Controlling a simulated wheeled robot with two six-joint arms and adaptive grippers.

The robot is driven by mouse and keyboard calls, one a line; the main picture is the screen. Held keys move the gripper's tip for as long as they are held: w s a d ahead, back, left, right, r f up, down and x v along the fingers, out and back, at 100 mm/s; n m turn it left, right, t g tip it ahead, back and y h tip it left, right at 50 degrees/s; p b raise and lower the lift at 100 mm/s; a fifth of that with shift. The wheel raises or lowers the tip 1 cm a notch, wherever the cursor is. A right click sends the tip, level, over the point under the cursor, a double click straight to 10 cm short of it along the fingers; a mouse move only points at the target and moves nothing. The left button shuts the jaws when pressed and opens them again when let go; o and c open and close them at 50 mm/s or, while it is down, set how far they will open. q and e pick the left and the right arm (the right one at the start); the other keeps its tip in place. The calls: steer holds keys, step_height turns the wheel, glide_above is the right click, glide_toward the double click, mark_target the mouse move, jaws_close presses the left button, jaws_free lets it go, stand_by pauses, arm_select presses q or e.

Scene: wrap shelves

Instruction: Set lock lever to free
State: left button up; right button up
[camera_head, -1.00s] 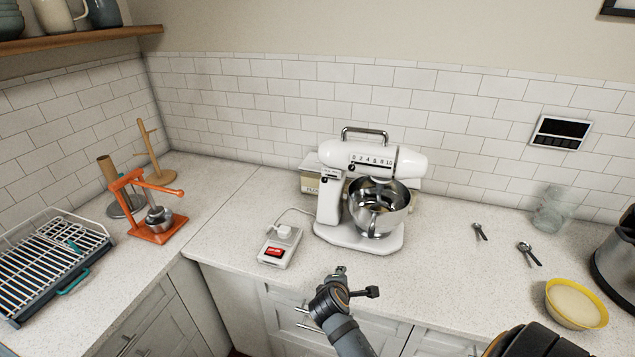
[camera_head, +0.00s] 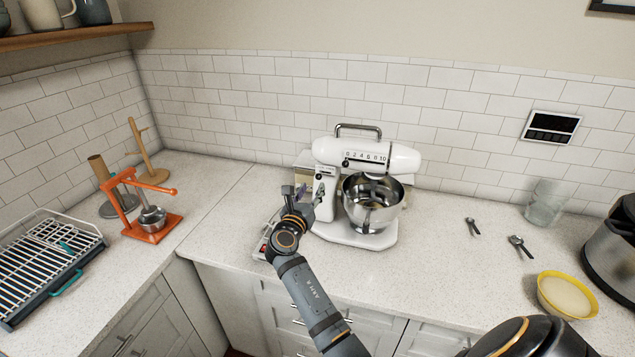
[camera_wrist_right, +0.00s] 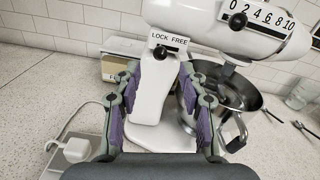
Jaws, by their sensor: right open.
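A white stand mixer (camera_head: 398,157) stands on the counter, with a steel bowl (camera_head: 362,212) on its base. In the right wrist view, a label on its column reads "LOCK FREE". The small dark lock lever (camera_wrist_right: 160,52) sits below it, toward the LOCK side. My right gripper (camera_head: 308,192) is at the mixer's left side, close to the column. In the right wrist view its two fingers (camera_wrist_right: 158,70) are apart, with the lever between and just beyond the tips. Nothing is held. My left gripper is not in view.
A box (camera_wrist_right: 118,68) stands behind the mixer. An orange press (camera_head: 153,228) and dish rack (camera_head: 50,262) are left. Spoons and a yellow bowl (camera_head: 566,297) are right.

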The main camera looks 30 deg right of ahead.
mark_target(318, 179)
steer(key=x, duration=0.2)
steer(key=b+x, duration=0.1)
steer(key=x, duration=0.1)
steer(key=b+x, duration=0.1)
steer(key=x, duration=0.1)
steer(key=shift+w+d+f, duration=0.1)
steer(key=shift+d+f, duration=0.05)
steer(key=shift+f, duration=0.1)
steer(key=shift+w+d+r, duration=0.1)
steer(key=shift+w+d, duration=0.05)
jaws_close()
